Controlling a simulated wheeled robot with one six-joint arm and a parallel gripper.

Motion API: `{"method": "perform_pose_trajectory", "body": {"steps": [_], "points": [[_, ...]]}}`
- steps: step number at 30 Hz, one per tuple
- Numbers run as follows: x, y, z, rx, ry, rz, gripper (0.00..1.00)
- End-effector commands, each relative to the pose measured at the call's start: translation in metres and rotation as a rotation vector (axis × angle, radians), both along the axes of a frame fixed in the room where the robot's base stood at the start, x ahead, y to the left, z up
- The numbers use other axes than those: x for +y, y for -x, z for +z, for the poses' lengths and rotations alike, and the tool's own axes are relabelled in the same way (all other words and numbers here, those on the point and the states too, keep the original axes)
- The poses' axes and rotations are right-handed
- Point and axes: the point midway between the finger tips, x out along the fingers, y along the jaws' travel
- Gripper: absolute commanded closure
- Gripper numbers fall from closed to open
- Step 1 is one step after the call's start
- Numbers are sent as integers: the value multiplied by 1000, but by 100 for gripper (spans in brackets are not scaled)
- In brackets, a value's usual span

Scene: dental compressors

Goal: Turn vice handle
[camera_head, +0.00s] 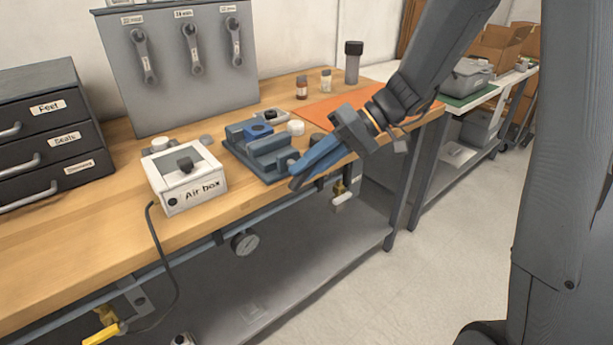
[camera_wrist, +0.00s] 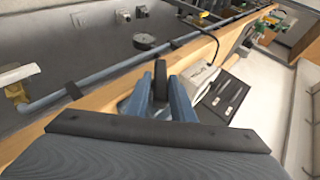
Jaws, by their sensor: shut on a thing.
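The blue-grey vice (camera_head: 262,150) stands near the front edge of the wooden bench, to the right of the white air box. My gripper (camera_head: 298,180) reaches in from the right with its blue fingers angled down at the vice's front right end. In the wrist view my gripper (camera_wrist: 160,90) has its two blue fingers on either side of a dark upright bar, the vice handle (camera_wrist: 160,78). The gripper is shut on this handle. In the head view the fingers hide the handle. Part of the vice is hidden behind the fingers in the wrist view.
The air box (camera_head: 184,176) stands left of the vice, its cable hanging over the front edge. An orange mat (camera_head: 335,108) lies behind my gripper. A rail with a gauge (camera_head: 245,243) and valves runs below the bench edge. Black drawers (camera_head: 45,140) stand at the left.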

Motion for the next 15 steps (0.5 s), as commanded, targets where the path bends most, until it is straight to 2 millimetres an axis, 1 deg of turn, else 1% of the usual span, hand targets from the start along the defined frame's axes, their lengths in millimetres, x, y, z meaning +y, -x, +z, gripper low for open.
{"method": "perform_pose_trajectory", "body": {"steps": [1, 15], "points": [[-2, -2, -5, 29, -38, -4, 100], [-3, -2, -10, 280, -409, -3, 100]]}}
